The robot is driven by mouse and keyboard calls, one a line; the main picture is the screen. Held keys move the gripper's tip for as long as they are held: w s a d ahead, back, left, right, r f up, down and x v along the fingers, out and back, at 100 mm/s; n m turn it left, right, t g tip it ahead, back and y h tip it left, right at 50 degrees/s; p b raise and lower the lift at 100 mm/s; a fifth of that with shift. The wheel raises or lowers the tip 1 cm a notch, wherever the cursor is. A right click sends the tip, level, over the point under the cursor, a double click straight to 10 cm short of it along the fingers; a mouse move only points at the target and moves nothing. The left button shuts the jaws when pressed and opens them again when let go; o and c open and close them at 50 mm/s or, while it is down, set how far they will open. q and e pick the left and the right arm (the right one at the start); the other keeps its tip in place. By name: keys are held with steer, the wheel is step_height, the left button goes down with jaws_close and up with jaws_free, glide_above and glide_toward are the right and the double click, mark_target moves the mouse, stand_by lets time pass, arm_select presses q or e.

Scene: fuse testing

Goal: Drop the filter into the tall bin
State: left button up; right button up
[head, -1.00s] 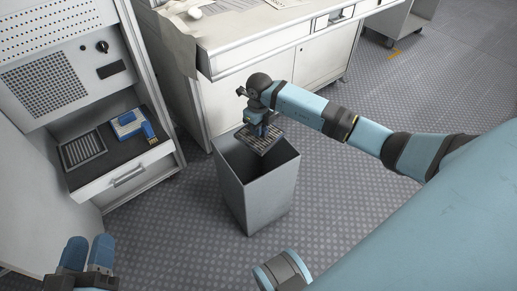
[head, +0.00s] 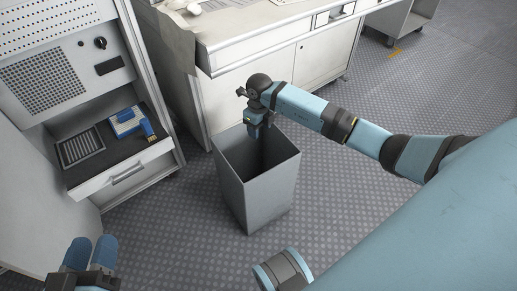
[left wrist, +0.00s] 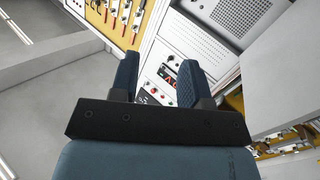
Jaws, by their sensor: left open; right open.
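The tall grey bin (head: 268,199) stands upright on the floor in the middle of the head view, its top open and its inside dark. My right gripper (head: 257,133) is open and empty, pointing down over the bin's far rim. The filter does not show in the head view now; the bottom of the bin is hidden from this angle. My left gripper (head: 90,253) is at the lower left, open and empty, away from the bin. Its two blue fingers also show apart in the left wrist view (left wrist: 156,72).
A pulled-out drawer (head: 117,165) at the left holds a dark ribbed grate (head: 80,148) and a blue device (head: 128,122). A white workbench (head: 245,45) stands behind the bin. The floor (head: 345,195) right of the bin is clear.

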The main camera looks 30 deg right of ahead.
arm_select(q)
step_height(320, 180, up, 7)
steer(key=t+p, duration=0.3)
steer(key=p, duration=0.1)
steer(key=shift+s+a+n+p, duration=0.2)
steer(key=shift+a+n+p, duration=0.1)
steer(key=shift+p, duration=0.05)
arm_select(e)
step_height(320, 180, up, 14)
steer(key=shift+f, duration=0.15)
